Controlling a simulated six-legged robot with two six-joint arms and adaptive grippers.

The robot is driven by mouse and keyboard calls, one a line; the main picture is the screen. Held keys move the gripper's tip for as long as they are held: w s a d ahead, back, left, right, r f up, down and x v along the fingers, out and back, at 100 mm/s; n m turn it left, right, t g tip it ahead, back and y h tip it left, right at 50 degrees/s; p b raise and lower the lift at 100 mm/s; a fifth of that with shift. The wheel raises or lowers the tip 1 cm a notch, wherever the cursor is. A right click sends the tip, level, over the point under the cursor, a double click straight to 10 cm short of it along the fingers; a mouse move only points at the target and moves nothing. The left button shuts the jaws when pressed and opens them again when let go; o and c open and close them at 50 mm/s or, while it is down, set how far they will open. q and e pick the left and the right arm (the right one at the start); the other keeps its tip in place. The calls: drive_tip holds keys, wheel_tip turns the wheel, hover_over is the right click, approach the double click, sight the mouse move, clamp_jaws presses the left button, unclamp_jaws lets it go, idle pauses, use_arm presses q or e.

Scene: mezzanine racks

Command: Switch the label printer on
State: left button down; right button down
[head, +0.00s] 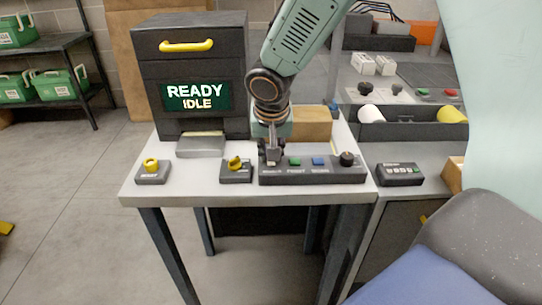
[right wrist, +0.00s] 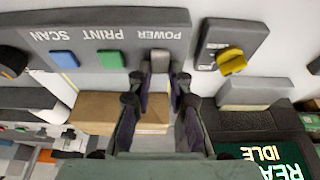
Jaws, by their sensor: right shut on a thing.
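The label printer (head: 200,65) is a black cabinet with a yellow handle at the back of the grey table. Its green screen (head: 197,96) is lit and reads READY IDLE; part of it also shows in the right wrist view (right wrist: 265,153). In front lies a dark control panel (head: 320,176) with POWER, PRINT and SCAN labels. My right gripper (head: 270,153) is over the panel's left end. In the right wrist view its fingers (right wrist: 160,85) are shut around the small grey power switch (right wrist: 160,57) under the POWER label. My left gripper is not in view.
The panel also has a green button (head: 295,161), a blue button (head: 319,161) and a black knob (head: 347,158). Left of it are two small boxes with yellow knobs (head: 235,163) (head: 151,165). A cardboard box (head: 311,122) stands behind.

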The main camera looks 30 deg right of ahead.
drive_tip(key=c, duration=1.2)
unclamp_jaws()
drive_tip(key=v, duration=1.2)
